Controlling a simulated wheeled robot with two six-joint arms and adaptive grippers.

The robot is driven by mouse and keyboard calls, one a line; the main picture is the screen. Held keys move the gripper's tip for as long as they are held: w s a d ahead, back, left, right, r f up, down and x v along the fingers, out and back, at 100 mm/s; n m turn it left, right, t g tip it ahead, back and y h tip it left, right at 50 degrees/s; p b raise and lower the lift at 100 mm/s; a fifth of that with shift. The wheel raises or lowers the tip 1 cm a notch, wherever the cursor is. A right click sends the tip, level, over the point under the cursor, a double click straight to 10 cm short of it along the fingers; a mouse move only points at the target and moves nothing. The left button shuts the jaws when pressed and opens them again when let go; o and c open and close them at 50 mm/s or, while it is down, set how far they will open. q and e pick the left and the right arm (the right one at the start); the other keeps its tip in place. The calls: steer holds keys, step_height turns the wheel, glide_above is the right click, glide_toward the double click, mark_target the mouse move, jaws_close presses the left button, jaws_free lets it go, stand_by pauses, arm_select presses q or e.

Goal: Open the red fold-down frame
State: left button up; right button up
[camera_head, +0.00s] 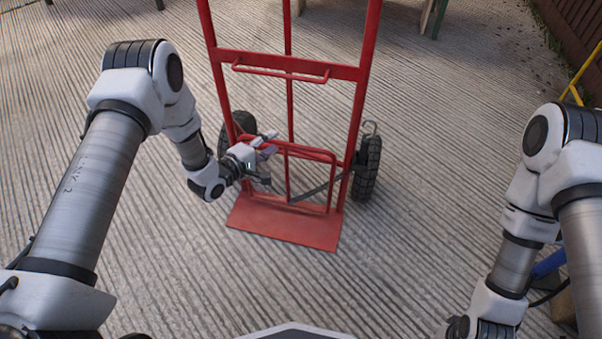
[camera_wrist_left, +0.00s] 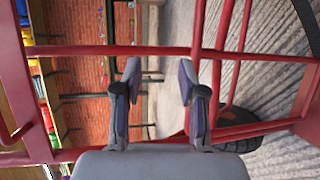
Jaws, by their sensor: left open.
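The red fold-down frame (camera_head: 318,152) is a tube loop low on a red hand truck (camera_head: 290,65). It stands folded up, just above the truck's flat toe plate (camera_head: 290,225). My left gripper (camera_head: 268,155) is at the frame's upper left part and hides some of it. In the left wrist view the left gripper (camera_wrist_left: 158,82) has its two fingers spread apart with nothing gripped. A red tube (camera_wrist_left: 165,50) crosses just beyond the fingertips there; I cannot tell whether they touch it. My right arm is at the right edge; its gripper is out of view.
The truck has black wheels, with the right one (camera_head: 367,167) clear of my arm. Grooved grey ground (camera_head: 440,120) around it is mostly free. Wooden legs (camera_head: 433,18) stand at the back. A blue object (camera_head: 549,263) lies behind my right arm.

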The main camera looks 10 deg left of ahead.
arm_select(q)
steer(key=b, duration=0.3)
glide_toward(284, 145)
steer(key=f+x, duration=0.1)
steer(key=x, duration=0.2)
steer(key=b+x, duration=0.1)
steer(key=x, duration=0.1)
steer(key=b+x, duration=0.1)
steer(key=x, duration=0.2)
steer(key=b+x, duration=0.1)
steer(key=x, duration=0.2)
steer(key=shift+r+b, duration=0.3)
steer(key=shift+r, duration=0.1)
jaws_close()
arm_select(e)
step_height(284, 145, down, 10)
steer(key=shift+r, duration=0.15)
